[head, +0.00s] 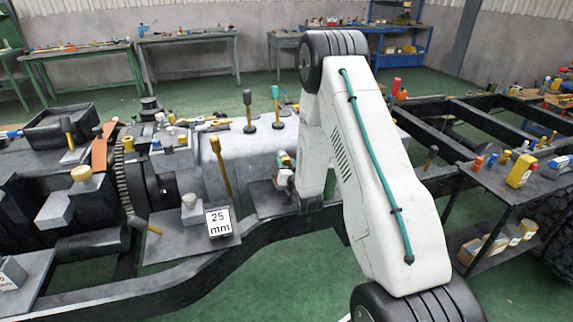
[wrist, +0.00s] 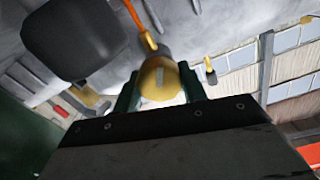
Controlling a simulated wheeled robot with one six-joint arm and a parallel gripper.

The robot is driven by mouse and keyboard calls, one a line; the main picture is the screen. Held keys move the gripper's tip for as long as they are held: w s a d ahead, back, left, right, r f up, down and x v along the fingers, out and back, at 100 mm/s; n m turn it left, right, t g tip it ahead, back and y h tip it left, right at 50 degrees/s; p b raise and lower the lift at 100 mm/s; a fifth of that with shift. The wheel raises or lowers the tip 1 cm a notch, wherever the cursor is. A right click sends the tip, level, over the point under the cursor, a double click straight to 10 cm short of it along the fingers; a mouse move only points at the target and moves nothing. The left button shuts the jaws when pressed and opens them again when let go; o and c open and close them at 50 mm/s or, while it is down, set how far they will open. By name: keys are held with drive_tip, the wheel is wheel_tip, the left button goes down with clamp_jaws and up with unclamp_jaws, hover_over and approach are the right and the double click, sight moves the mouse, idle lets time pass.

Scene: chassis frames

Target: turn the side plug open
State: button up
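In the wrist view a round yellow plug (wrist: 160,78) with a pale slot mark on its face sits between the two dark green fingers of my gripper (wrist: 161,88). It appears to be the side plug. One finger stands on each side of the plug, very close to its edge. I cannot tell whether they press on it or leave a thin gap. In the head view my white arm reaches down beside the grey gearbox housing (head: 232,150).
A dark rounded block (wrist: 75,38) and an orange-handled rod (wrist: 138,25) are close to the plug in the wrist view. In the head view a "25 mm" block (head: 219,222) stands on a side shelf. A black chassis rail (head: 190,275) runs in front.

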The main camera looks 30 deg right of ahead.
drive_tip(key=shift+c, duration=1)
drive_tip(key=n, duration=0.4)
drive_tip(key=shift+n, duration=0.3)
drive_tip(key=o, duration=1)
drive_tip(key=v, duration=0.7)
drive_tip(key=shift+s+a+r, duration=0.1)
drive_tip(key=shift+s+a, duration=0.1)
drive_tip(key=shift+s, duration=0.15)
